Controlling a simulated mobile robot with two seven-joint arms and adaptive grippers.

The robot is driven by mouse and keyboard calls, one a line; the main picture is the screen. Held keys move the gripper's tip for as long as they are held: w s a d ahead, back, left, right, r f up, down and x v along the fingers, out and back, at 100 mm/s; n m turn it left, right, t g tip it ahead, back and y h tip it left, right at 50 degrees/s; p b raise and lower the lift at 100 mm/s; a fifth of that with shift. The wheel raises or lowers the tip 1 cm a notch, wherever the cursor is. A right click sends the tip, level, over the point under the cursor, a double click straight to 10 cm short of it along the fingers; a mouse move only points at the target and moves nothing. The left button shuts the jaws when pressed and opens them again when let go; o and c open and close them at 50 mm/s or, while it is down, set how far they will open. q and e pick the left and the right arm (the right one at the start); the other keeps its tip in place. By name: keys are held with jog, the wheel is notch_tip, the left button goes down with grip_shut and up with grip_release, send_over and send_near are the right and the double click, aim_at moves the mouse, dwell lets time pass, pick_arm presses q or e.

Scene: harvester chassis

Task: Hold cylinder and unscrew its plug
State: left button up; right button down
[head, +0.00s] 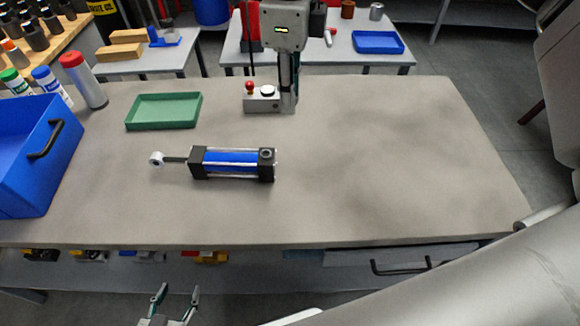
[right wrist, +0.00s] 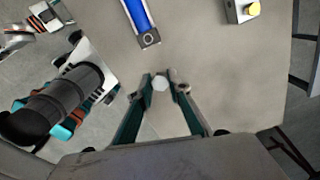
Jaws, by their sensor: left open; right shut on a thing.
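The cylinder (head: 230,161) lies on the grey table (head: 380,190), with a blue body, black end blocks and a rod eye pointing left. A round dark port shows on its right end block. It also shows in the right wrist view (right wrist: 139,17). No gripper touches it. My right gripper (right wrist: 164,86) is shut on a small pale hexagonal piece, which looks like the plug (right wrist: 160,83), apart from the cylinder. That gripper is out of the head view. My left gripper (head: 176,296) is open and empty, beyond the table's front edge.
An empty green tray (head: 163,111) lies behind the cylinder. A blue bin (head: 50,165) stands at the left, with bottles behind it. A tester stand with a red button (head: 262,98) is at the back edge. The table's right half is clear.

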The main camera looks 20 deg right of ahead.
aim_at(290, 171)
notch_tip(290, 171, down, 20)
jog(key=shift+r, duration=0.25)
jog(key=shift+f+b, duration=0.1)
jog(key=shift+b, duration=0.2)
jog(key=c, duration=1.9)
grip_release()
notch_tip(290, 171, up, 12)
jog(key=shift+r, duration=0.15)
